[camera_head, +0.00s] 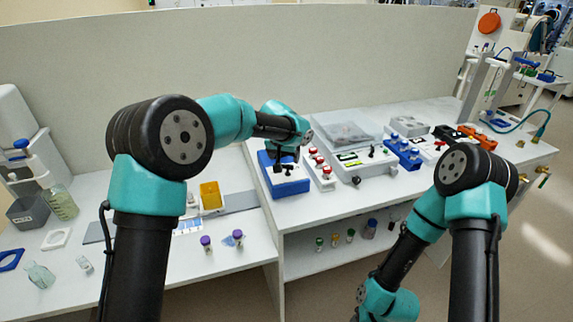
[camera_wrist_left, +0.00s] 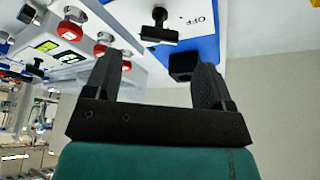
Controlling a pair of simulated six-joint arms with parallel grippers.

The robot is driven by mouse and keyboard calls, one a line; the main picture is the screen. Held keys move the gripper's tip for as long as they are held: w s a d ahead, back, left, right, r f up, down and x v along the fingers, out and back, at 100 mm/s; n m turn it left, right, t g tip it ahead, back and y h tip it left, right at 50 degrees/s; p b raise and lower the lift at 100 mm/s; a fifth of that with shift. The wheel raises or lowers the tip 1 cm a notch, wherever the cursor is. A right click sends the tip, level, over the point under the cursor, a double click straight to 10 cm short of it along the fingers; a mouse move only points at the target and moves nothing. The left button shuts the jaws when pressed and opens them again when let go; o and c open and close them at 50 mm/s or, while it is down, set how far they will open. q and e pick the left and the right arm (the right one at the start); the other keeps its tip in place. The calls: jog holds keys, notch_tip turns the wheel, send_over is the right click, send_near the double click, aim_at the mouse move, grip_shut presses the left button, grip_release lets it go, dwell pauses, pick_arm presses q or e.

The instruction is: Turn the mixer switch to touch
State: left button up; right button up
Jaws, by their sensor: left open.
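The mixer is a blue box (camera_head: 268,179) with a white top on the raised bench in the head view. In the left wrist view its white panel (camera_wrist_left: 185,12) carries the word OFF and a black switch (camera_wrist_left: 158,30) with a bar-shaped handle. A black block (camera_wrist_left: 185,65) sits at its blue edge. My left gripper (camera_head: 287,160) is over the mixer in the head view. In the left wrist view its two fingers (camera_wrist_left: 157,63) are apart and empty, with the switch beyond the gap between them. The right gripper is out of view.
Just right of the mixer is a white strip with red knobs (camera_head: 318,160), also in the left wrist view (camera_wrist_left: 69,30). Beyond it stand a white instrument (camera_head: 382,167) with displays and a blue rack (camera_head: 402,155). A tall pale wall (camera_head: 330,65) closes the back.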

aim_at(286, 165)
pick_arm(q)
jog(key=shift+x, duration=2.75)
jog(key=shift+c, duration=0.2)
jog(key=c, duration=0.9)
jog(key=shift+m, duration=0.4)
jog(key=shift+w+a+m+g+h, duration=0.15)
jog(key=shift+m+h, duration=0.35)
jog(key=shift+m, duration=0.65)
jog(key=shift+w+m+g+h, duration=0.1)
jog(key=shift+m+g+h, duration=0.3)
jog(key=shift+m, duration=0.75)
jog(key=shift+s, duration=0.1)
